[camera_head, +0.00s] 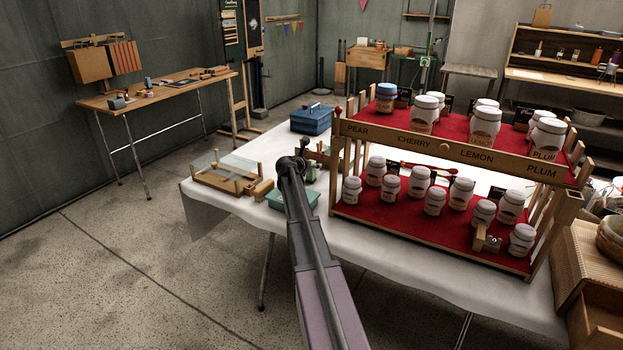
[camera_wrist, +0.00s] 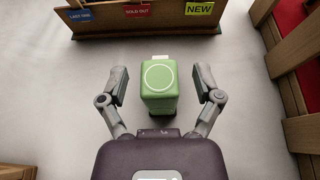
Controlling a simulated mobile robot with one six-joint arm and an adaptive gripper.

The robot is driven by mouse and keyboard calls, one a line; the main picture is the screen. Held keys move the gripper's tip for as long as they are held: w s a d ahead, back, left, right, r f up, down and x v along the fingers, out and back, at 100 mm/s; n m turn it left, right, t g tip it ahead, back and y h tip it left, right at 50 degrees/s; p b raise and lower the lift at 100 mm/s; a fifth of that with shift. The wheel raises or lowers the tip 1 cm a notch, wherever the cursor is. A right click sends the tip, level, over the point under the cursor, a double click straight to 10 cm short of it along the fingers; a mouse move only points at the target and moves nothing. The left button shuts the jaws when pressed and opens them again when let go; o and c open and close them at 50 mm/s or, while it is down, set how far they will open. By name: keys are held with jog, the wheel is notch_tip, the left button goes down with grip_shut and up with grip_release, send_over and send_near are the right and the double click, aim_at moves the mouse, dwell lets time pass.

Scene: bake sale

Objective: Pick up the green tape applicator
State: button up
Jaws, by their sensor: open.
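The green tape applicator (camera_wrist: 159,92) stands on the white tablecloth in the wrist view, a boxy green body with a pale circle on it and a white tab at its far end. My gripper (camera_wrist: 160,84) is open, with one finger on each side of the applicator and a visible gap on both sides. In the head view a small part of the green applicator (camera_head: 311,173) shows just right of my arm. My gripper is mostly hidden there behind my own arm.
A wooden sign holder (camera_wrist: 140,20) with "LAST ONE", "SOLD OUT" and "NEW" tags stands just beyond the applicator. The two-tier jar rack (camera_head: 450,150) is close on the right. A blue box (camera_head: 311,121), a green tray (camera_head: 283,198) and a wooden frame (camera_head: 228,181) share the table.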

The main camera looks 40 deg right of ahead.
jog(key=shift+d, duration=0.2)
dwell(0.4)
grip_shut()
